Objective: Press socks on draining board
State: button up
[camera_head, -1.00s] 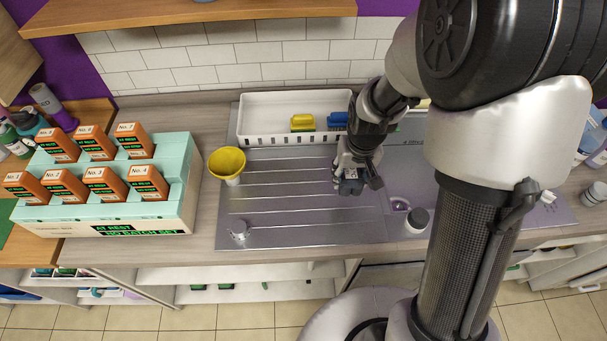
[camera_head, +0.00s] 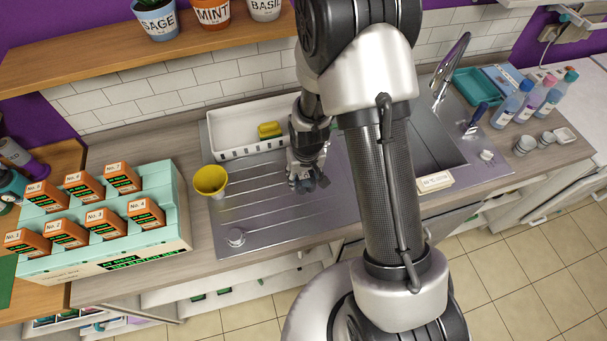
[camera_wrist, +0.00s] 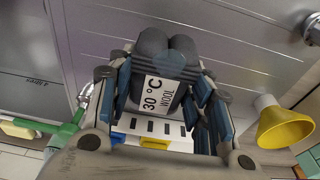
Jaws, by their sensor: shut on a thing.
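A dark grey pair of socks (camera_wrist: 167,55) with a white label reading "30 °C WOOL" shows in the wrist view. My gripper (camera_wrist: 160,88) is shut on the socks, with a blue-padded finger on each side of them. The metal draining board (camera_head: 265,213), with its long grooves, lies left of the sink in the head view. There my gripper (camera_head: 308,182) is over the right part of the board, and the socks are mostly hidden by it. I cannot tell whether the socks touch the board.
A yellow funnel-like cup (camera_head: 210,181) stands at the board's left edge. A white slotted bin (camera_head: 228,153) with a yellow block (camera_head: 269,130) is behind the board. A mint rack (camera_head: 172,230) of orange boxes is at left. The sink (camera_head: 432,150) is at right.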

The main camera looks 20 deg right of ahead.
jog(key=shift+f, duration=0.1)
notch_tip(320, 180, down, 7)
jog(key=b, duration=0.6)
jog(key=shift+r, duration=0.2)
jog(key=o, duration=0.5)
jog(key=c, duration=0.9)
